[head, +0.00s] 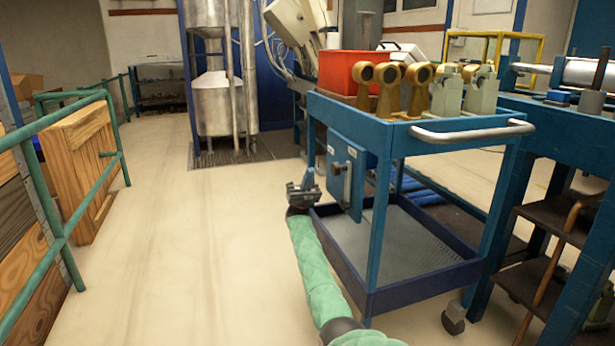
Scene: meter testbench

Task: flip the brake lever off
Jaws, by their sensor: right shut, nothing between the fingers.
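A blue box (356,158) is fixed to the near left side of the blue cart (376,240). On its front is a grey lever (347,186) that looks to hang roughly downward; I take it as the brake lever, and its exact setting is too small to tell. My right gripper (304,183), on the green-sleeved arm, is shut and empty. It is just left of the box and appears apart from the lever. My left gripper is not in view.
The cart's top carries a red bin (350,72), brass-coloured fittings (388,90) and grey fittings (447,92). A blue workbench (570,125) stands close on the right. A green railing (60,190) and wooden crates (80,165) line the left. The floor between is clear.

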